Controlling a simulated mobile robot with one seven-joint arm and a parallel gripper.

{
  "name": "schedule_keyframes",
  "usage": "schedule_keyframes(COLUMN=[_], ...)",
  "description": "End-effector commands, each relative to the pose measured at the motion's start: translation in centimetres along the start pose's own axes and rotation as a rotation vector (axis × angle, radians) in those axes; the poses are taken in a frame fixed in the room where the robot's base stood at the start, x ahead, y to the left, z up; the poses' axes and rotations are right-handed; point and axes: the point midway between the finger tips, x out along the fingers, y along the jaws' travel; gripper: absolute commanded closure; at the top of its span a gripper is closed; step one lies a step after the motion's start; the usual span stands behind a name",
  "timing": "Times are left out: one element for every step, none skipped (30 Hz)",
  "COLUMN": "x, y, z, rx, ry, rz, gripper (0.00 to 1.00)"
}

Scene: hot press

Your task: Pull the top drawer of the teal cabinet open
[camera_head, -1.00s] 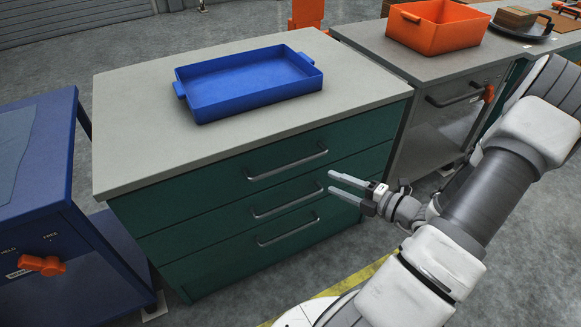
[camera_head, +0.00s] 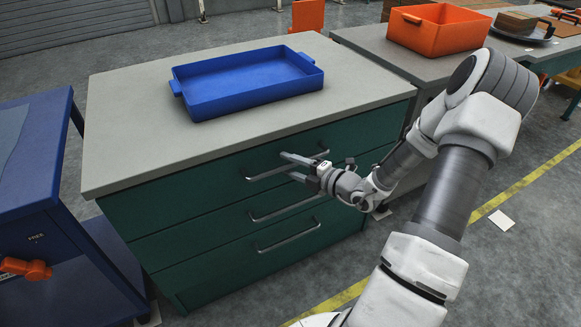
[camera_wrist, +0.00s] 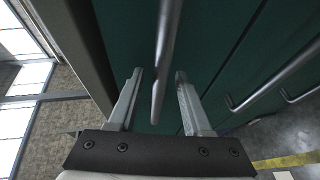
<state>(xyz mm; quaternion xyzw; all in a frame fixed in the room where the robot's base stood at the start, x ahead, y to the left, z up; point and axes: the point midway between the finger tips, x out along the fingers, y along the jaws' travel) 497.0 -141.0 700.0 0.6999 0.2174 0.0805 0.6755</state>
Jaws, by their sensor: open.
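The teal cabinet (camera_head: 195,268) stands under a grey worktop, with three closed drawers that each carry a bar handle. The top drawer (camera_head: 215,183) has its handle (camera_head: 262,174) near the upper edge. In the wrist view the top handle (camera_wrist: 165,60) runs between the spread fingers of my gripper (camera_wrist: 158,95). Whether a finger touches the bar cannot be told.
The middle handle (camera_head: 288,208) and bottom handle (camera_head: 290,237) lie just below. A blue tray (camera_head: 245,97) sits on the worktop (camera_head: 130,145). A blue cart (camera_head: 40,190) stands at the left, and an orange bin (camera_head: 435,38) on a grey bench at the back right.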

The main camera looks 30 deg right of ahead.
Motion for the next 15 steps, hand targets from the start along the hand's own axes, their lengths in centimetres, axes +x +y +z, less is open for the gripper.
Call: schedule_keyframes(x=[0.02, 0.02, 0.01, 0.0, 0.0, 0.0, -0.01, -0.01, -0.01, -0.01, -0.02, -0.02, -0.02, -0.02, -0.02], y=[0.02, 0.02, 0.03, 0.03, 0.02, 0.02, 0.02, 0.02, 0.02, 0.02, 0.02, 0.02, 0.02, 0.01, 0.01], z=[0.0, 0.0, -0.01, -0.01, -0.01, -0.01, -0.01, -0.01, -0.01, -0.01, -0.01, -0.01, -0.01, -0.01, -0.02], rx=[0.0, 0.0, 0.0, 0.0, 0.0, 0.0, 0.0, 0.0, 0.0, 0.0, 0.0, 0.0, 0.0, 0.0, 0.0], ry=[0.0, 0.0, 0.0, 0.0, 0.0, 0.0, 0.0, 0.0, 0.0, 0.0, 0.0, 0.0, 0.0, 0.0, 0.0], rz=[0.0, 0.0, 0.0, 0.0, 0.0, 0.0, 0.0, 0.0, 0.0, 0.0, 0.0, 0.0, 0.0, 0.0, 0.0], gripper=[0.5, 0.5, 0.5, 0.5, 0.5, 0.56, 0.61, 0.67, 0.74, 0.79, 0.85, 0.92, 0.97, 1.0, 1.0])
